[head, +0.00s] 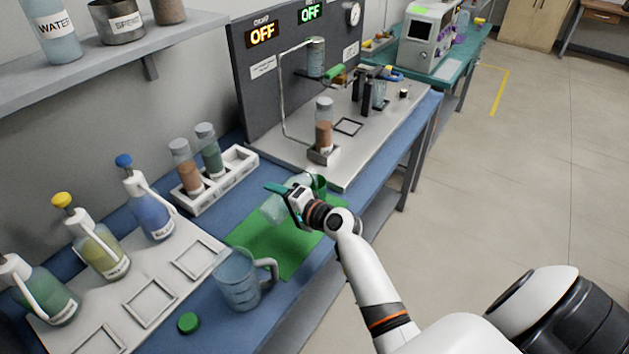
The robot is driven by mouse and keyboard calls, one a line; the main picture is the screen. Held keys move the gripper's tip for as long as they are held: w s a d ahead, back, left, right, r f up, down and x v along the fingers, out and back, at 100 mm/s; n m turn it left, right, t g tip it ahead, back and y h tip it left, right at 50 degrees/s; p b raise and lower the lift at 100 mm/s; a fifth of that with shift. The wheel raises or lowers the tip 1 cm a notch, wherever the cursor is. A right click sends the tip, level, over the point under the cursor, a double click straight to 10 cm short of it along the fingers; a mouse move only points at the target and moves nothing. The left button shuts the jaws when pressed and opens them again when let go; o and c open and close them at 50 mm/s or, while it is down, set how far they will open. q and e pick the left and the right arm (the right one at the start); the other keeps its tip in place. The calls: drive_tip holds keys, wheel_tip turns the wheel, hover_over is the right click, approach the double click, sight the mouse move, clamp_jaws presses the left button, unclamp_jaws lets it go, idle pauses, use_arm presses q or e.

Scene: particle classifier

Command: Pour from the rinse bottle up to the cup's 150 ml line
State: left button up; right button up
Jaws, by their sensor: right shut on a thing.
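The clear measuring cup (238,282) with a handle and side markings stands upright at the front, by the near edge of the green mat (285,250). Its fill level is too small to read. My right gripper (285,199) is shut on a clear, pale bottle (272,210) over the mat's far part, behind the cup and apart from it. The bottle looks tilted and is partly hidden by the gripper; green shows at its right side. I cannot read a label on it, so I cannot confirm it is the rinse bottle. My left gripper is not in view.
A green cap (188,323) lies left of the cup. Pump bottles with blue (150,212), yellow (95,250) and green (42,290) contents stand on a white tray (150,300). A white rack (228,178) holds two vials. The apparatus (290,85) stands behind.

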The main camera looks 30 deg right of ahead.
drive_tip(key=shift+r+m+p, duration=0.4)
drive_tip(key=shift+p, duration=0.15)
idle(1.0)
